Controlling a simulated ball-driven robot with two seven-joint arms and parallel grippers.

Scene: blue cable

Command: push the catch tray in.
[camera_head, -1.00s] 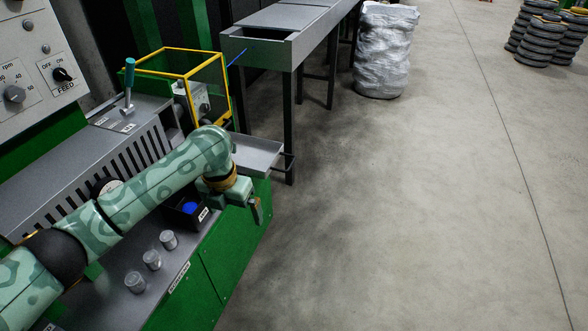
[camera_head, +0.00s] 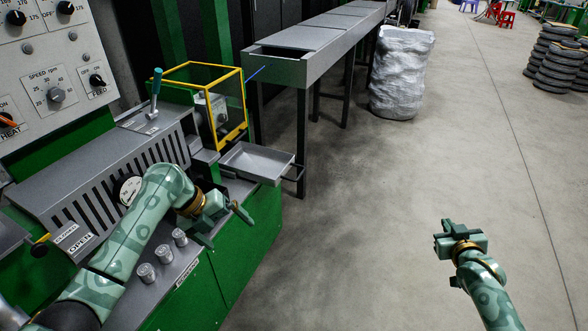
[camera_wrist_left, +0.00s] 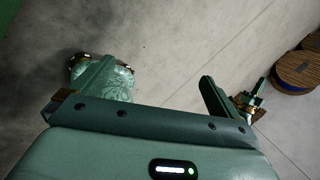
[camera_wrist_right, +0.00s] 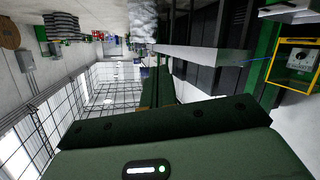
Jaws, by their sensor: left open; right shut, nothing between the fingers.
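The catch tray (camera_head: 258,163) is a shallow grey metal tray at the right end of the green machine, below the yellow-framed guard. It sticks out past the machine's end and looks empty. My left gripper (camera_head: 224,227) is open and empty, nearer than the tray and apart from it, over the machine's front ledge. The left wrist view shows its fingers (camera_wrist_left: 140,98) spread with floor behind. My right gripper (camera_head: 447,225) is shut and empty over open floor, well to the right of the tray. Its shut fingers show in the right wrist view (camera_wrist_right: 160,88).
The yellow-framed guard (camera_head: 218,115) and a lever (camera_head: 155,92) stand behind the tray. A long grey trough (camera_head: 318,38) on dark legs runs back beside it, with a blue cable (camera_head: 257,72) at its end. Several small cups (camera_head: 163,253) line the ledge.

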